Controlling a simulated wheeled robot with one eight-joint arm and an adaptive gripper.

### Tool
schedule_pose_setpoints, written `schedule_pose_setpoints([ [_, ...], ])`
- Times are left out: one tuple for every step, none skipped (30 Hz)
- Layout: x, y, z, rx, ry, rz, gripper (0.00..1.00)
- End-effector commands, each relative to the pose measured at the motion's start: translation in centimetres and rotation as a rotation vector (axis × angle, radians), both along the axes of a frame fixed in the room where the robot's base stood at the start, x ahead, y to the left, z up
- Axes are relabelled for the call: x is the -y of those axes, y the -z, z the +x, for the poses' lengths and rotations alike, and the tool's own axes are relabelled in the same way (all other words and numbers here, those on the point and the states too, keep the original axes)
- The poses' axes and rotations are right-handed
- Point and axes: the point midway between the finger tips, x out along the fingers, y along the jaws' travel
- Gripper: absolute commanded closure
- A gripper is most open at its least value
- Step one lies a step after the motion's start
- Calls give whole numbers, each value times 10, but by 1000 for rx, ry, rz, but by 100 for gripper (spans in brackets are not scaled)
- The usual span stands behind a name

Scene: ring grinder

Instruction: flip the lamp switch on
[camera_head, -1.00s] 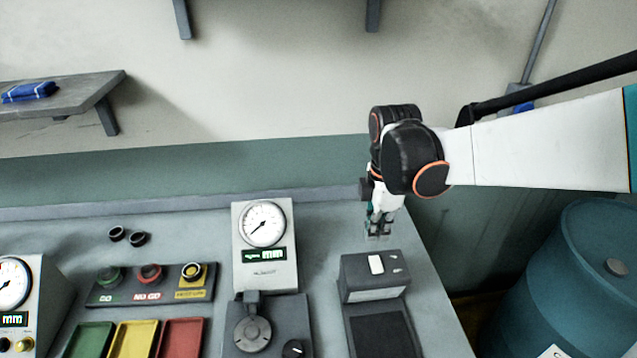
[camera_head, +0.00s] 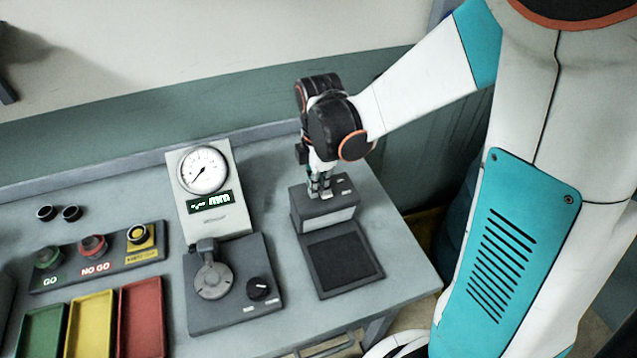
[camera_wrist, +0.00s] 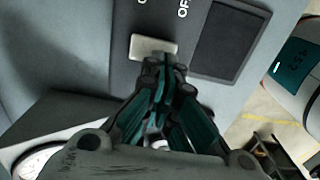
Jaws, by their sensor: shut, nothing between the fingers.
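The lamp box (camera_head: 300,212) is a dark grey box with a pale front strip, at the right part of the bench in the head view. Its top carries a white rocker switch (camera_wrist: 153,46), seen in the wrist view beside partly cut-off lettering that includes "OF". My gripper (camera_head: 319,191) points down over the box top in the head view and partly covers the switch area. In the wrist view my gripper (camera_wrist: 164,72) has its fingers together and empty, with the tips at the switch's near edge. I cannot tell whether they touch it.
A black pad (camera_head: 346,262) lies in front of the lamp box. A dial gauge (camera_head: 204,172) on a grey base stands to its left. Buttons (camera_head: 94,247) and green, yellow and red trays (camera_head: 141,312) are farther left. The bench's right edge is close to the box.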

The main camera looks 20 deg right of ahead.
Motion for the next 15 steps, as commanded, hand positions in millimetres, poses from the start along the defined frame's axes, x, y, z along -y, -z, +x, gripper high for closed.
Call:
schedule_pose_setpoints([
  [0, 0, 0, 0, 0, 0, 100],
  [0, 0, 0, 0, 0, 0, 100],
  [0, 2, 0, 0, 0, 0, 100],
  [0, 3, -1, 0, 0, 0, 100],
  [0, 5, -1, 0, 0, 0, 100],
  [0, 8, -2, 0, 0, 0, 100],
  [0, 9, -3, 0, 0, 0, 100],
  [0, 7, -2, 0, 0, 0, 100],
  [0, 7, -2, 0, 0, 0, 100],
  [0, 7, -2, 0, 0, 0, 100],
  [0, 7, -3, 0, 0, 0, 100],
  [0, 7, -3, -1, 0, 0, 100],
  [0, 7, -3, -1, 0, 0, 100],
  [0, 7, -2, -1, 0, 0, 100],
  [0, 7, -2, -1, 0, 0, 100],
])
